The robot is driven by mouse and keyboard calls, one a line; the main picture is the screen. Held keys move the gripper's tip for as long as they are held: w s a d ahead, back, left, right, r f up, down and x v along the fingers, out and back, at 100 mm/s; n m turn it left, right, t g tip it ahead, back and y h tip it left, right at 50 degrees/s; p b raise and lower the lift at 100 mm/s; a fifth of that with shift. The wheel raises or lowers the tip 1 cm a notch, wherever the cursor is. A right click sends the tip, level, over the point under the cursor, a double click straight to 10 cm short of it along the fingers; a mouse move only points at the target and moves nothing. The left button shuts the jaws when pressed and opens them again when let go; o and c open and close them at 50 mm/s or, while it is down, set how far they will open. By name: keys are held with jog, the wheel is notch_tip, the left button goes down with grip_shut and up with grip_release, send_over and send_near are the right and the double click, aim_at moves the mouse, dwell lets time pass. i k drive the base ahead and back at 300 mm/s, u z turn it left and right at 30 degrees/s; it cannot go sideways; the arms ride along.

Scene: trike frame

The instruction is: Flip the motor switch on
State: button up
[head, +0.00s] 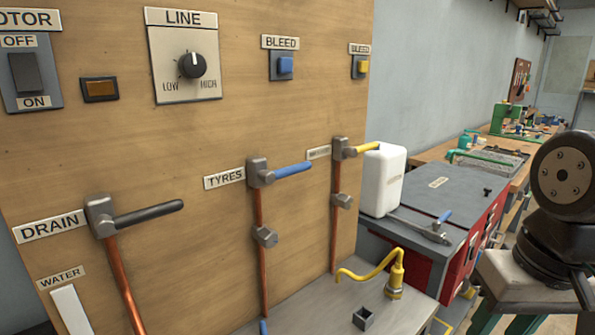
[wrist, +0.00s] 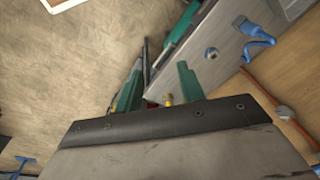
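The motor switch (head: 27,73) is a dark rocker on a grey plate, high on the wooden panel at the far left of the head view. Its plate reads OFF above and ON below; which side is pressed in is hard to tell. An amber lamp (head: 100,90) in a black frame sits right of it and looks dull. My gripper (wrist: 160,75) shows in the wrist view as two green fingers standing apart, with nothing held between them. It is not in the head view. The switch is not seen in the wrist view, so my gripper is away from it.
The wooden panel (head: 130,140) also carries a LINE knob (head: 192,65), a blue BLEED button (head: 285,66) and a yellow one (head: 362,66). Lever handles, black (head: 148,214), blue (head: 293,170) and yellow (head: 362,149), stick out below. A white canister (head: 383,180) stands to the right.

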aim_at(25, 69)
jog(key=u, duration=1.55)
